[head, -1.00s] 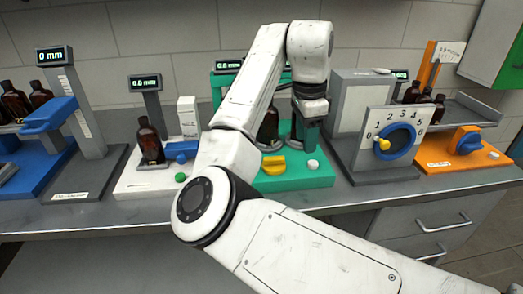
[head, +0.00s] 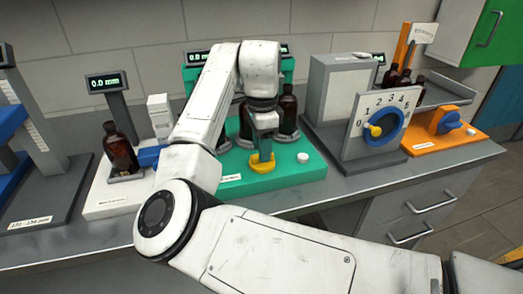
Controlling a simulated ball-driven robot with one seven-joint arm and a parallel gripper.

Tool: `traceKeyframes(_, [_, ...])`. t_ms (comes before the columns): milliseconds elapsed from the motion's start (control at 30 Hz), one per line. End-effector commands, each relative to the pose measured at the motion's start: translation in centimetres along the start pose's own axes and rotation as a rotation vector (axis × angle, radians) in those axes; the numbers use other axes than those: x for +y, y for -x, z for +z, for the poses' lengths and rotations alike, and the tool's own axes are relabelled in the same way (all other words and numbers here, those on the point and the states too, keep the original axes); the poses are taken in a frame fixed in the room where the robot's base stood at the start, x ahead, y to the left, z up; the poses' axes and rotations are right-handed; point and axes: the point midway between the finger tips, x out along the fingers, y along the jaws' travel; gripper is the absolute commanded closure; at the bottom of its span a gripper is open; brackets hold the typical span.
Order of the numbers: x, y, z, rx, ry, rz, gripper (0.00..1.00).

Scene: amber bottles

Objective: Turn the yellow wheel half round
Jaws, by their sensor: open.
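The yellow wheel (head: 262,168) is a small handle-like knob on top of the green base (head: 300,178), near its front edge. My gripper (head: 261,156) points down right over the yellow wheel, with its fingers at or just above it. The jaws are open. I cannot tell whether the fingers touch the wheel or stand around it, as they hide its upper middle part.
Amber bottles (head: 288,110) stand behind my gripper on the green device. A white button (head: 303,157) sits right of the wheel. The grey dial box with a blue ring (head: 386,128) stands to the right, an amber bottle (head: 120,151) to the left.

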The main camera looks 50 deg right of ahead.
Motion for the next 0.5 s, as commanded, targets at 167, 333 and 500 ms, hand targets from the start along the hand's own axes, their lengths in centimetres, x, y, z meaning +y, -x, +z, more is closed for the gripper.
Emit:
traceKeyframes(167, [0.0, -1.4, 0.0, 0.000, 0.000, 0.000, 0.55])
traceKeyframes(333, [0.0, -1.6, 0.0, 0.000, 0.000, -0.001, 0.55])
traceKeyframes(500, [0.0, -1.6, 0.0, 0.000, 0.000, -0.001, 0.57])
